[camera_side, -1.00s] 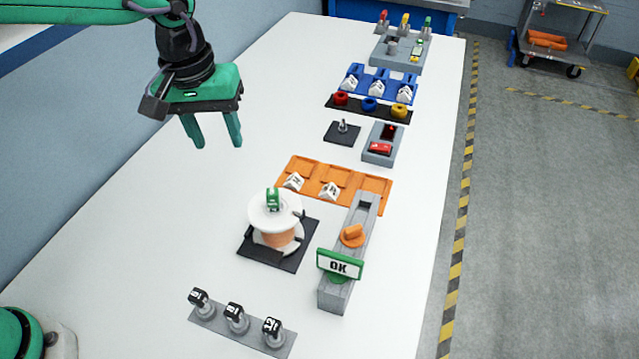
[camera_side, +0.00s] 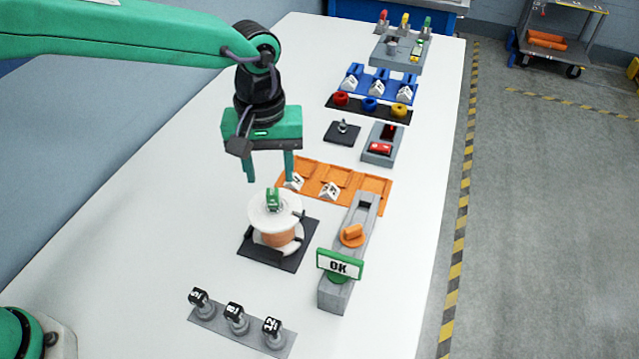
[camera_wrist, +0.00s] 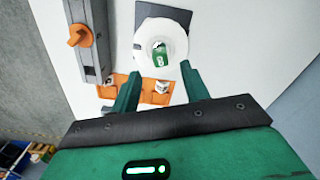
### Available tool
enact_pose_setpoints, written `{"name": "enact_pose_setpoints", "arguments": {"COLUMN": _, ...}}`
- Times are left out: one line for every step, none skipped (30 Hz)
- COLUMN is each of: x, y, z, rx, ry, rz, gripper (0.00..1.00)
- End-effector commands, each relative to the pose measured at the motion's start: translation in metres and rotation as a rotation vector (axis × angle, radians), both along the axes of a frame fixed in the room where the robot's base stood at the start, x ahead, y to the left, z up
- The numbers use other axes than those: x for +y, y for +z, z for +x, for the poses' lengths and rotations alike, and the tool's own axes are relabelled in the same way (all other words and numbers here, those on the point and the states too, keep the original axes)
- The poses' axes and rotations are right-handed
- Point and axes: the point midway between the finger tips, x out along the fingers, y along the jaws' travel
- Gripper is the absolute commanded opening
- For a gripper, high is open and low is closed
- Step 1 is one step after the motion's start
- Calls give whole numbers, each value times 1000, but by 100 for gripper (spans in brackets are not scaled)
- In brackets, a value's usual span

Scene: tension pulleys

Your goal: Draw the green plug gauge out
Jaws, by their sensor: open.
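The green plug gauge (camera_side: 273,199) stands upright at the middle of the white top flange of a spool (camera_side: 268,218) with a copper-coloured winding. In the wrist view the green gauge (camera_wrist: 160,55) shows between my finger lines, with white marking on it, on the white flange (camera_wrist: 178,38). My gripper (camera_side: 270,180) is open and empty, pointing down, above and slightly behind the gauge in the side view. In the wrist view my two green fingers (camera_wrist: 159,82) are spread apart on either side, not touching the gauge. The gauge's lower part is hidden inside the spool.
A grey rail (camera_side: 347,285) with an orange knob (camera_side: 352,235) and a green-framed OK sign (camera_side: 340,264) stands right of the spool. An orange rack (camera_side: 375,191) lies behind it. Several black-topped plugs (camera_side: 236,317) stand in front. The table left of the spool is clear.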

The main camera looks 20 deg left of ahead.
Motion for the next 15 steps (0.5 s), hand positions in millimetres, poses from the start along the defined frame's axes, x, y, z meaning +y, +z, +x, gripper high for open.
{"name": "enact_pose_setpoints", "arguments": {"x": 0, "y": -6, "z": -1, "rx": 3, "ry": 0, "rz": 2, "gripper": 45}}
{"name": "enact_pose_setpoints", "arguments": {"x": 1, "y": -9, "z": -1, "rx": 3, "ry": 0, "rz": 3, "gripper": 45}}
{"name": "enact_pose_setpoints", "arguments": {"x": 1, "y": -14, "z": -1, "rx": 3, "ry": 0, "rz": 2, "gripper": 45}}
{"name": "enact_pose_setpoints", "arguments": {"x": 0, "y": -17, "z": -1, "rx": 3, "ry": 0, "rz": 2, "gripper": 45}}
{"name": "enact_pose_setpoints", "arguments": {"x": 1, "y": -21, "z": -1, "rx": 3, "ry": 0, "rz": 2, "gripper": 45}}
{"name": "enact_pose_setpoints", "arguments": {"x": 1, "y": -25, "z": -1, "rx": 3, "ry": 0, "rz": 2, "gripper": 45}}
{"name": "enact_pose_setpoints", "arguments": {"x": 1, "y": -29, "z": -1, "rx": 3, "ry": 0, "rz": 2, "gripper": 45}}
{"name": "enact_pose_setpoints", "arguments": {"x": 1, "y": -33, "z": -1, "rx": 3, "ry": 0, "rz": 2, "gripper": 45}}
{"name": "enact_pose_setpoints", "arguments": {"x": 1, "y": -38, "z": -1, "rx": 3, "ry": 0, "rz": 2, "gripper": 45}}
{"name": "enact_pose_setpoints", "arguments": {"x": 1, "y": -41, "z": -1, "rx": 3, "ry": 0, "rz": 2, "gripper": 45}}
{"name": "enact_pose_setpoints", "arguments": {"x": 1, "y": -44, "z": -1, "rx": 3, "ry": 0, "rz": 2, "gripper": 45}}
{"name": "enact_pose_setpoints", "arguments": {"x": 1, "y": -48, "z": -1, "rx": 3, "ry": 0, "rz": 2, "gripper": 45}}
{"name": "enact_pose_setpoints", "arguments": {"x": 1, "y": -51, "z": -1, "rx": 3, "ry": 0, "rz": 1, "gripper": 45}}
{"name": "enact_pose_setpoints", "arguments": {"x": 1, "y": -53, "z": -1, "rx": 2, "ry": 0, "rz": 1, "gripper": 45}}
{"name": "enact_pose_setpoints", "arguments": {"x": 1, "y": -56, "z": -1, "rx": 2, "ry": 0, "rz": 1, "gripper": 45}}
